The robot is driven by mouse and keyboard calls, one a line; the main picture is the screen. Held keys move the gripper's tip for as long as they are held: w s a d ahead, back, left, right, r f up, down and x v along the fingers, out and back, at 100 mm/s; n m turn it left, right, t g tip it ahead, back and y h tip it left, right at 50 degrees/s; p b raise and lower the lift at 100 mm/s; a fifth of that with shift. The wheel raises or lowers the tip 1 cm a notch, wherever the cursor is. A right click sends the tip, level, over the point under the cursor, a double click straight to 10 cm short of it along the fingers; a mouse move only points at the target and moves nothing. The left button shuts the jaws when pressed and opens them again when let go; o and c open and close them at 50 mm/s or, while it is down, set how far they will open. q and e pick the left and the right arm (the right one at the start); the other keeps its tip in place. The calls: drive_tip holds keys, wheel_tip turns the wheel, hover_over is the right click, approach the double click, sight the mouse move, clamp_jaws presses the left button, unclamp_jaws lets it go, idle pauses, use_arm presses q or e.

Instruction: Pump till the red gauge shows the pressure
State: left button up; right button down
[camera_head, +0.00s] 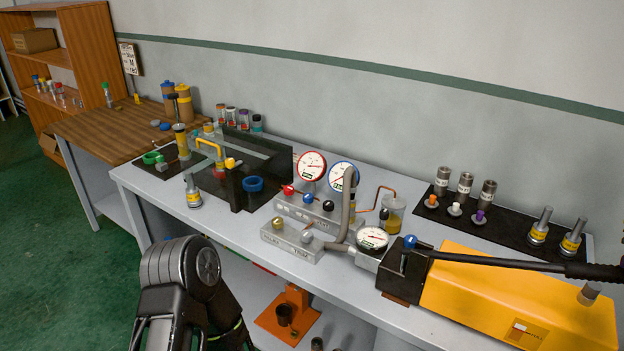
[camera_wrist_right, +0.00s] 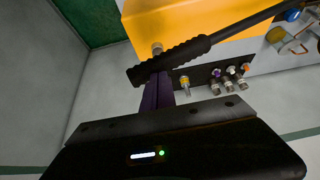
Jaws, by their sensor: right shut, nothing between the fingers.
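The red-rimmed gauge (camera_head: 312,166) stands on a grey valve block (camera_head: 307,208) at mid-bench; its needle is too small to read surely. The yellow pump (camera_head: 510,297) sits at the bench's right front, with a black lever (camera_head: 500,262) lying low above it and running off the right edge. A white gauge (camera_head: 372,238) is on the pump's left end. In the right wrist view, my right gripper (camera_wrist_right: 157,92) has purple fingers, shut and empty, at the lever's black grip (camera_wrist_right: 170,61); I cannot tell whether they touch. My left gripper is not seen, only my left arm.
A blue-rimmed gauge (camera_head: 343,176) stands beside the red one. A blue knob (camera_head: 409,242) is at the pump's left end. Several fittings stand on a black mat (camera_head: 467,222) behind the pump. A black vise frame (camera_head: 254,172) is left of the valve block.

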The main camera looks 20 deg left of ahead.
drive_tip(key=shift+s+f, duration=0.1)
drive_tip(key=shift+f, duration=0.6)
wheel_tip(320, 180, up, 2)
drive_tip(key=shift+a+r+p, duration=0.1)
drive_tip(key=shift+p, duration=0.5)
drive_tip(key=shift+w, duration=0.2)
drive_tip(key=shift+s, duration=0.1)
drive_tip(key=shift+r, duration=0.1)
wheel_tip(320, 180, up, 3)
drive_tip(key=shift+f+p, duration=0.2)
drive_tip(key=shift+p, duration=0.7)
drive_tip(key=shift+r, duration=1.2)
